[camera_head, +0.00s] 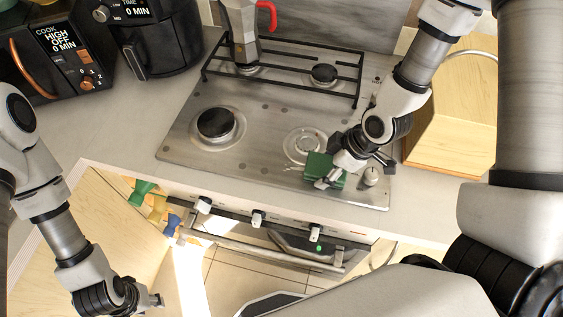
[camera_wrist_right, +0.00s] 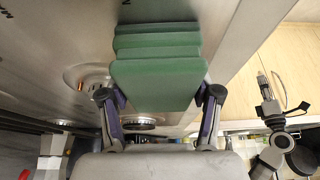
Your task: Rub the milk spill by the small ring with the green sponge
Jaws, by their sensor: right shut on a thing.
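The green sponge (camera_head: 318,167) is at the front right of the steel hob, just in front of the small ring (camera_head: 303,141). My right gripper (camera_head: 338,175) is shut on the sponge; in the right wrist view the sponge (camera_wrist_right: 158,82) sits between the two fingers (camera_wrist_right: 160,97). The sponge is at or very near the hob surface; contact cannot be told. The small ring looks pale and whitish, but I cannot make out a distinct milk spill; the sponge and gripper hide the area in front of it. My left gripper (camera_head: 152,300) is low at the left, away from the hob; its jaw opening is unclear.
A moka pot (camera_head: 242,35) with a red handle stands on the back-left burner, by a black pan grate (camera_head: 290,62). A larger burner (camera_head: 216,124) is at front left. Black appliances (camera_head: 160,40) fill the back left.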

